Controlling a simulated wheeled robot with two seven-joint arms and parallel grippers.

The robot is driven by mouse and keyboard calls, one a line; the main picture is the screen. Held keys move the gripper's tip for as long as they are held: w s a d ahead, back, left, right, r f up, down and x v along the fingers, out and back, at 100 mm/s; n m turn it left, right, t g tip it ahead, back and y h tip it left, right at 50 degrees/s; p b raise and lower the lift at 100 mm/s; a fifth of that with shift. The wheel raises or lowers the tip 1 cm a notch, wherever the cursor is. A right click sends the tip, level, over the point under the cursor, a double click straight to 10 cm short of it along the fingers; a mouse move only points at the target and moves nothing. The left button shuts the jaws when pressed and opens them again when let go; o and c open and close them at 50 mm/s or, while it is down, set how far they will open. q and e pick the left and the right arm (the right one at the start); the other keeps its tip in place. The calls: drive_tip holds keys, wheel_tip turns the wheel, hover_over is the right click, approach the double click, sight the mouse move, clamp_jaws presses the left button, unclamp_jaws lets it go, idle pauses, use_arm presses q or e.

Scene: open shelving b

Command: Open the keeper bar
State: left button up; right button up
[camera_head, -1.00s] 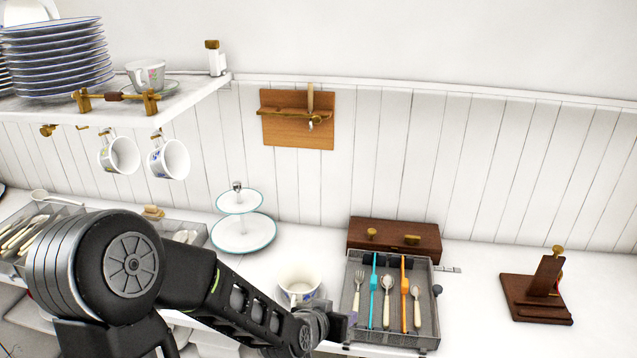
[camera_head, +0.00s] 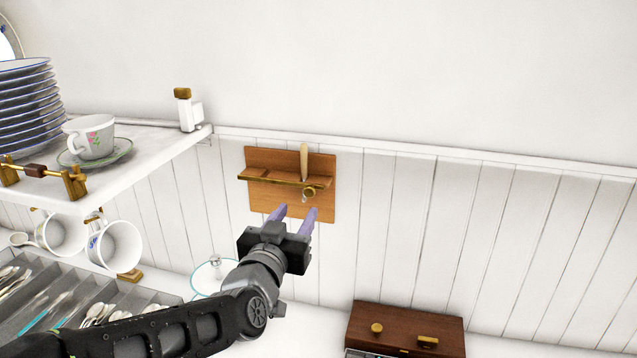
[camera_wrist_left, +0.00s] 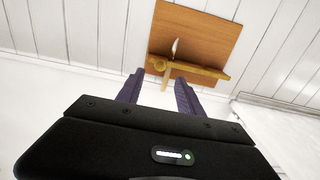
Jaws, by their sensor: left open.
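A utensil with a pale handle (camera_head: 304,160) stands upright behind the bar. My left gripper (camera_head: 293,214) is open and empty, just below and in front of the rack. My right gripper is out of view.
A white shelf (camera_head: 150,153) at upper left carries plates, a cup on a saucer (camera_head: 70,158) and another brass-posted bar (camera_head: 36,171). Mugs hang below it. A brown box (camera_head: 390,345) stands at lower right. The wall right of the rack is bare.

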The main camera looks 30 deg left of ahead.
sight(309, 192)
use_arm(q)
drive_tip(key=shift+s+r, duration=0.15)
drive_tip(key=shift+s, duration=0.1)
drive_tip(key=shift+p+x, duration=0.85)
drive_tip(key=shift+x, duration=3.1)
drive_tip(key=shift+c, duration=0.4)
clamp_jaws()
